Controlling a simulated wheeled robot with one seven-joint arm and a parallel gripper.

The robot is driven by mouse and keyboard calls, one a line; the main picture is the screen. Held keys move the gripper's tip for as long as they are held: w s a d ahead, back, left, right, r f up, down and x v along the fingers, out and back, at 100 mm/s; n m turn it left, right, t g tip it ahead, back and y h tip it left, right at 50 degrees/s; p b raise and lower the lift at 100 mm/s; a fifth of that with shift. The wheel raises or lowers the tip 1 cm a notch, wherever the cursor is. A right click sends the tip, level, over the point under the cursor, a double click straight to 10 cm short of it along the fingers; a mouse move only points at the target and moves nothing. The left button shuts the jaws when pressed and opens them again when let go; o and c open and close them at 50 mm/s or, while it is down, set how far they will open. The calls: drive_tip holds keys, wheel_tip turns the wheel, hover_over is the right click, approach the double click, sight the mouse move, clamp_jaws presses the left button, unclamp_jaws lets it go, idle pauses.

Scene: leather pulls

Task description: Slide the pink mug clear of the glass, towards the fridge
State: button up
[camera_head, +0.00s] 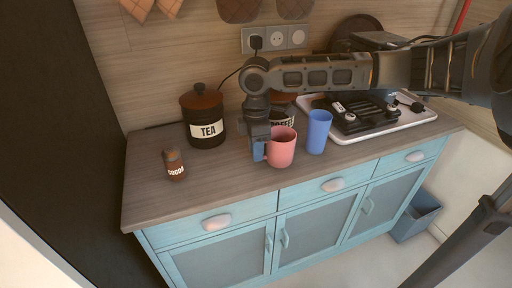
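The pink mug (282,149) stands upright near the front edge of the wooden counter. The blue glass (319,133) stands upright just right of the mug, with a narrow gap or near contact; I cannot tell which. My gripper (260,152) points down at the left side of the mug, right beside it. It seems to be at or touching the mug's left side, where a handle may be hidden. The finger gap is not clear from here. A tall dark panel (75,110), possibly the fridge, stands at the left end of the counter.
A dark TEA canister (207,131) stands at the back left and a small COCOA jar (174,166) nearer the front left. A COFFEE canister (284,122) is behind the mug, partly hidden. A stove on a white tray (343,137) is right. Bare counter (225,170) lies left of the mug.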

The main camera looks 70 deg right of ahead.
clamp_jaws()
drive_tip(key=shift+w, duration=0.1)
drive_tip(key=shift+w+a+p, duration=0.5)
drive_tip(key=shift+w+a, duration=1.25)
drive_tip(key=shift+w, duration=0.6)
drive_tip(key=shift+w+a+p, duration=0.45)
drive_tip(key=shift+w+a, duration=1.3)
drive_tip(key=shift+w, duration=0.65)
drive_tip(key=shift+w+a+p, duration=0.5)
drive_tip(key=shift+w+a, duration=1.25)
drive_tip(key=shift+w, duration=0.6)
drive_tip(key=shift+o, duration=2.1)
unclamp_jaws()
drive_tip(key=shift+r, duration=0.1)
wheel_tip(320, 180, up, 8)
drive_tip(key=shift+b, duration=0.3)
drive_tip(key=shift+f, duration=0.2)
